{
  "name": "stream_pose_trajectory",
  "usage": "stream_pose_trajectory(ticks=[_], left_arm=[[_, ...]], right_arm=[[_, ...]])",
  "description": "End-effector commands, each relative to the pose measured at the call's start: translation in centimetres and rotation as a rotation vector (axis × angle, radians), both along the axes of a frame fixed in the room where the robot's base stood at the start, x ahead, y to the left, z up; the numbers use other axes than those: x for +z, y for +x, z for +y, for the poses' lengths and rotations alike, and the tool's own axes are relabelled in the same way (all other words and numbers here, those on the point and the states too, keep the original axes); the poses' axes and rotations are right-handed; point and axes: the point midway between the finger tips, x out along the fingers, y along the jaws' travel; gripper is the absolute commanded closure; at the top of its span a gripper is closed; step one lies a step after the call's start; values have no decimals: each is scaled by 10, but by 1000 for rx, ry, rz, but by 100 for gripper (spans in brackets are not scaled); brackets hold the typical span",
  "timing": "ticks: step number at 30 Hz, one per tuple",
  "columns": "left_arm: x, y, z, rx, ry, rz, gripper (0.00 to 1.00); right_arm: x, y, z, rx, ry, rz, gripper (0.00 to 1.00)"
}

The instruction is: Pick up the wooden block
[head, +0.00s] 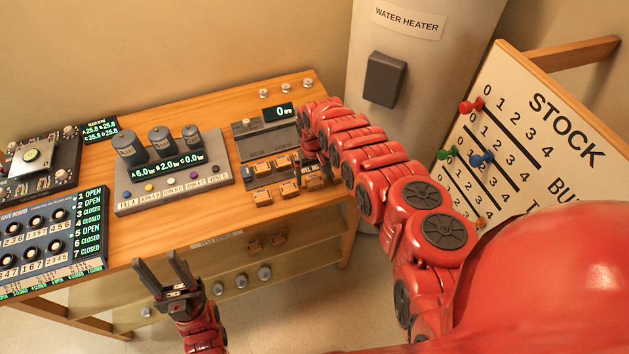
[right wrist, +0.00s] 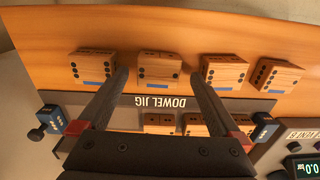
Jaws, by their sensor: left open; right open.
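Several wooden blocks with dark dots and a blue stripe lie in a row along the table edge. One wooden block (right wrist: 158,68) sits between the fingertips of my open right gripper (right wrist: 158,78) in the right wrist view, with a gap on each side. Others flank it: a left block (right wrist: 92,66), a right block (right wrist: 224,72) and a far right block (right wrist: 278,76). More blocks (right wrist: 158,119) sit in the dowel jig (right wrist: 240,104). My left gripper (head: 157,260) is open and empty before the table's front.
The wooden table (head: 185,228) carries a panel with three cylinders (head: 170,180), a gate board (head: 35,245) and a dial device (head: 40,160). The grey water heater (head: 370,110) stands behind my right arm. A STOCK board (head: 515,130) leans at the right.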

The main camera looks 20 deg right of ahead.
Motion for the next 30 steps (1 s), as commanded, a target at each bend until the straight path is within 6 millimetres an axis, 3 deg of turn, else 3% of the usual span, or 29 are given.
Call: stream_pose_trajectory(ticks=[4, 14, 27, 30], left_arm=[[-2, 0, 0, 0, 0, 0, 50], [-2, 0, 0, 0, 0, 0, 50], [-2, 0, 0, 0, 0, 0, 50], [-2, 0, 0, 0, 0, 0, 50]], right_arm=[[-9, -1, -1, -3, -2, 2, 0], [-10, -1, -2, -2, -3, 1, 2], [-10, -1, -2, -3, -3, 1, 81], [-10, -1, -2, -3, -3, 1, 89]])
